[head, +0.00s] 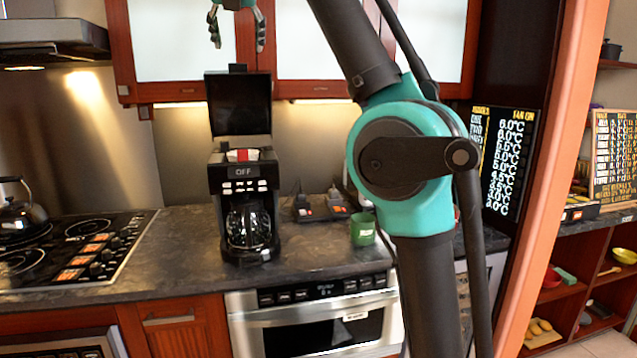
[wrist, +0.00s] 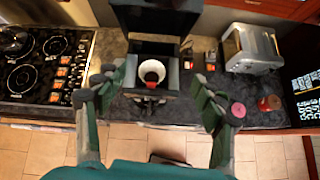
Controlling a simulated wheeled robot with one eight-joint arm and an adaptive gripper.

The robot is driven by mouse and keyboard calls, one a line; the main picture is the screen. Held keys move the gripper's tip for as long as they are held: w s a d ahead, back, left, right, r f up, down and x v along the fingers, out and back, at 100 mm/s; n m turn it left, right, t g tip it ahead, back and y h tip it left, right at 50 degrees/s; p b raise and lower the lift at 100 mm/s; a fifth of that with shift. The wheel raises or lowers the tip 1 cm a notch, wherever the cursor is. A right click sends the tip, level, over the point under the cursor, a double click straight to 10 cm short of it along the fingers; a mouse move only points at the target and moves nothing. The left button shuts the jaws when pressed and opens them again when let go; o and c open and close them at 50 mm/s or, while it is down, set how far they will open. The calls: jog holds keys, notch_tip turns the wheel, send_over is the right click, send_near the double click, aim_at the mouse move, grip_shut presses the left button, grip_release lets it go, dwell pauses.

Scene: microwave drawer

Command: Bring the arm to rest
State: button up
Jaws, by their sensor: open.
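My gripper (head: 237,28) hangs at the top of the head view, in front of the upper cabinets and above the coffee maker. Its two fingers are spread apart with nothing between them. In the wrist view my gripper (wrist: 158,112) is also open, its teal and dark fingers to either side of the picture. Beyond the fingers is the coffee maker (head: 243,185), its lid raised, with a white filter showing inside. In the wrist view the coffee maker (wrist: 152,50) shows from above, with something dark and red in the filter. My arm crosses the head view right of centre.
A green mug (head: 363,229) stands on the counter (head: 170,262) right of the coffee maker. The microwave drawer (head: 320,320) is below the counter. A stove (head: 75,245) with a kettle (head: 18,212) is at left. A toaster (wrist: 251,48) stands at right in the wrist view.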

jog(key=w+d+f+m+g+h, duration=0.1)
jog(key=w+d+f+m, duration=0.35)
jog(key=f, duration=0.35)
jog(key=w+d+f+m+g, duration=0.1)
jog(key=w+d+f+m, duration=0.3)
jog(key=f, duration=0.4)
jog(key=w+d+f+m+h, duration=0.1)
jog(key=w+d+f+m, duration=0.1)
jog(key=d+f+m, duration=0.5)
jog(key=s+d+f+m+g, duration=0.15)
jog(key=d+f+m, duration=0.25)
jog(key=f, duration=0.6)
jog(key=s+d+f+m, duration=0.2)
jog(key=d+f+m, duration=0.25)
jog(key=f, duration=0.45)
jog(key=s+d+f+m, duration=0.4)
jog(key=s+f, duration=0.4)
jog(key=f, duration=0.2)
jog(key=s+d+f+m+g, duration=0.1)
jog(key=s+d+f+m, duration=0.3)
jog(key=s+f, duration=0.4)
jog(key=s+d+f+m+g, duration=0.1)
jog(key=s+d+f+m, duration=0.4)
jog(key=s+f, duration=0.4)
notch_tip(320, 180, down, 3)
jog(key=shift+r, duration=0.2)
jog(key=shift+w+a, duration=0.1)
jog(key=shift+w, duration=0.05)
